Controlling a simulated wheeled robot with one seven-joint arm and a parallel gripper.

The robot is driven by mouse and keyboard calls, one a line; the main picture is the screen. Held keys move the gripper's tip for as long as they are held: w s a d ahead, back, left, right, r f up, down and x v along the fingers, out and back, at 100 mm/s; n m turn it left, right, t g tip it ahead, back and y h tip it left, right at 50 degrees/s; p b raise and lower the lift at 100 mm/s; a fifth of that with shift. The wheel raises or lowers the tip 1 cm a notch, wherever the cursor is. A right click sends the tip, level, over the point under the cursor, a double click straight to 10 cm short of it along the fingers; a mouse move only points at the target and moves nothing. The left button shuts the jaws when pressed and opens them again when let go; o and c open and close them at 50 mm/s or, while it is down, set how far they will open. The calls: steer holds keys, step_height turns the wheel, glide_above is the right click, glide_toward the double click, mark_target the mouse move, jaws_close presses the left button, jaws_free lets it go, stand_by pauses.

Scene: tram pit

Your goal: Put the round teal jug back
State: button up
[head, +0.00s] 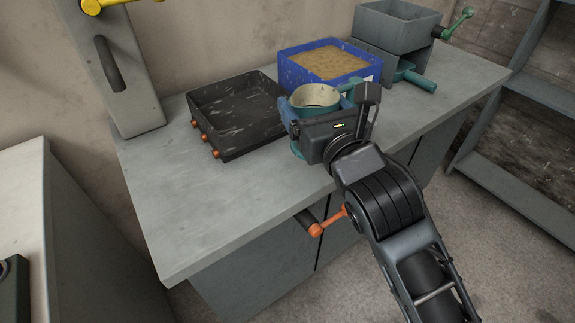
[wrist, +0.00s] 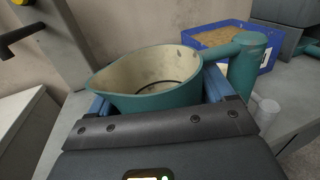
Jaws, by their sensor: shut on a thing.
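The round teal jug (head: 316,97) has a cream inside, a spout and a side handle. My gripper (head: 318,113) is shut on it, with a blue finger on either side of its body. In the wrist view the jug (wrist: 150,98) looks upright and empty, with its spout to the left and its handle (wrist: 250,62) to the right. My gripper (wrist: 158,98) hides its lower front there. It is over the worktop's front part; I cannot tell whether its base touches the worktop.
A black tray (head: 196,103) with orange knobs is left of the jug. A blue crate (head: 291,72) of sand-coloured material stands behind it. A grey hopper (head: 372,27) and a teal scoop (head: 418,80) are back right. The left worktop (head: 165,200) is clear. An orange-handled lever (head: 330,223) sticks out in front.

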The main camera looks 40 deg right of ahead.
steer(key=shift+w+a+f+b, duration=0.65)
steer(key=shift+w+a+f, duration=0.7)
steer(key=shift+f, duration=0.45)
steer(key=shift+w+a+f+b, duration=0.7)
steer(key=shift+w+a+f, duration=0.6)
steer(key=shift+f, duration=0.5)
steer(key=shift+w+a+f+b, duration=0.65)
steer(key=shift+w+a+f, duration=0.7)
steer(key=shift+f, duration=0.45)
steer(key=shift+f, duration=0.1)
steer(key=o, duration=1.1)
steer(key=b+v, duration=0.1)
steer(key=v, duration=1.1)
